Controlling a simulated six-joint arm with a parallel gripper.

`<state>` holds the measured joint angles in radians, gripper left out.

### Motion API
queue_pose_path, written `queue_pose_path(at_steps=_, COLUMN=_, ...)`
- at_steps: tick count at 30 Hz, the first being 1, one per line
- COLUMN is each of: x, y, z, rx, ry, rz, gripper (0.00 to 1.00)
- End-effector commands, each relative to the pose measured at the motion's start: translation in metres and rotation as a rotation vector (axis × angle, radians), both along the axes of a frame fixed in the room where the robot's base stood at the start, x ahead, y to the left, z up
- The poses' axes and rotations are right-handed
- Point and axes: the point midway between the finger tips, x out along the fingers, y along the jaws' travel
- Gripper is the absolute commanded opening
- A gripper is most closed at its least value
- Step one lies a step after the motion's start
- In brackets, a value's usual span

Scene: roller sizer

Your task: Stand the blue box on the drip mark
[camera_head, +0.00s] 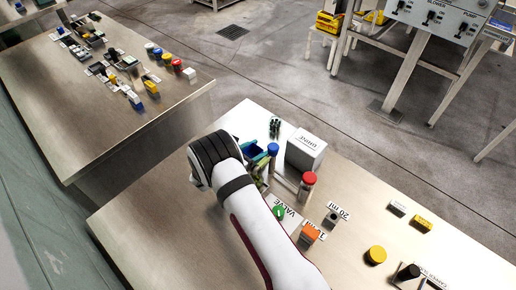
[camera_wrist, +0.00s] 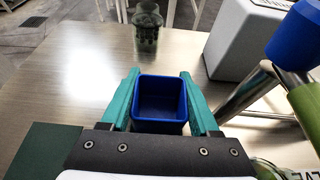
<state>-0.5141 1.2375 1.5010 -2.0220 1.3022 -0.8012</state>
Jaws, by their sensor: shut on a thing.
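My gripper (camera_wrist: 163,90) is shut on the blue box (camera_wrist: 160,82), with one teal finger along each side. In the wrist view the box is open-topped and I look down into its hollow. Whether its base touches the steel table cannot be told. In the head view the blue box (camera_head: 251,150) shows beyond my dark wrist, left of the blue-capped post, with my gripper (camera_head: 257,156) partly hidden by my arm. A dark green flat patch (camera_wrist: 45,150) lies at the lower left of the wrist view; I cannot tell whether it is the drip mark.
A white-grey labelled housing (camera_head: 306,150) stands right of the box. A blue-capped post (camera_head: 272,150) and a red-capped post (camera_head: 308,182) stand close by. A dark green ribbed object (camera_wrist: 148,28) stands beyond the box. Bare table (camera_wrist: 70,80) lies left of the box.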

Motion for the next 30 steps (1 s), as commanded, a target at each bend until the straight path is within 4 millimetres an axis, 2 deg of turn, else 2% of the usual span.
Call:
queue_pose_path(at_steps=2, x=0.000, y=0.000, z=-0.002, rx=-0.001, ry=0.001, rz=0.000, gripper=0.09)
queue_pose_path(at_steps=3, x=0.000, y=0.000, z=-0.003, rx=0.000, ry=0.000, rz=0.000, gripper=0.66)
queue_pose_path(at_steps=7, x=0.000, y=0.000, z=-0.002, rx=0.000, ry=0.000, rz=0.000, gripper=0.89)
queue_pose_path(at_steps=8, x=0.000, y=0.000, z=-0.002, rx=0.000, ry=0.000, rz=0.000, gripper=0.92)
queue_pose_path(at_steps=17, x=0.000, y=0.000, z=0.002, rx=0.001, ry=-0.001, rz=0.000, gripper=0.92)
queue_pose_path(at_steps=20, x=-0.012, y=0.014, z=0.008, rx=0.000, ry=0.000, rz=0.004, gripper=0.92)
queue_pose_path(at_steps=27, x=-0.056, y=0.058, z=0.034, rx=0.001, ry=-0.001, rz=0.004, gripper=0.92)
queue_pose_path(at_steps=30, x=-0.069, y=0.071, z=0.041, rx=0.000, ry=0.000, rz=0.004, gripper=0.92)
